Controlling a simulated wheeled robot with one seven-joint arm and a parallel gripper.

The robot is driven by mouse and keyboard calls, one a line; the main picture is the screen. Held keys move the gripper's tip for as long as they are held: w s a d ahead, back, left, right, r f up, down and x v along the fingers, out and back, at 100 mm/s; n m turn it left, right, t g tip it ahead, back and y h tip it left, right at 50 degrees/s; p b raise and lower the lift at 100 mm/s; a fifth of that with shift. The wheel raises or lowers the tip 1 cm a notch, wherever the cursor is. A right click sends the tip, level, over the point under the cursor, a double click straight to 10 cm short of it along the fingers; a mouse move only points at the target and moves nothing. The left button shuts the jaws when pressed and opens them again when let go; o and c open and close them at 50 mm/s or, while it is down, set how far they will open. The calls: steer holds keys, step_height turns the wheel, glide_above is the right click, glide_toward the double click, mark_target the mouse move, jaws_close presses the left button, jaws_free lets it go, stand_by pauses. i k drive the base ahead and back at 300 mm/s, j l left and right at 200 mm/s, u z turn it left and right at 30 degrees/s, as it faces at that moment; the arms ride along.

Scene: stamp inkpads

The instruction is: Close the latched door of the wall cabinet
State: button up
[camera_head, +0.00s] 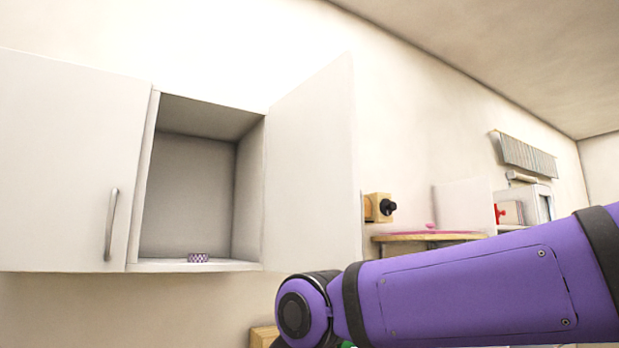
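The white wall cabinet (195,266) is on the left in the head view, with its right compartment open to view. The open door (312,165) is hinged at the right side of that compartment and swung outward. Its outer face and any handle or latch on it are hidden. A small purple checkered item (198,257) sits on the compartment's floor. My purple arm reaches in from the right, with a joint below the open door. My gripper is below the picture's edge, so its state is hidden.
A closed white door (65,165) with a metal handle (111,225) is left of the compartment. To the right are a wooden box with a black knob (378,207), a wooden shelf (425,238), and a white unit (535,203). A wooden piece (262,336) shows at the bottom.

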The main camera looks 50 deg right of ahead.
mark_target(315, 209)
steer(key=k+l+u, duration=0.15)
steer(key=l, duration=0.3)
steer(key=l+u, duration=0.1)
steer(key=l, duration=0.35)
steer(key=k+l+u, duration=0.15)
steer(key=l, duration=0.3)
steer(key=k+l+u, duration=0.1)
steer(key=l, duration=0.3)
steer(key=k+l+u, duration=0.15)
steer(key=l, duration=0.25)
steer(key=k+l+u, duration=0.1)
steer(key=k+l, duration=0.15)
steer(key=k+l+u, duration=0.15)
steer(key=l, duration=0.35)
steer(key=k, duration=0.05)
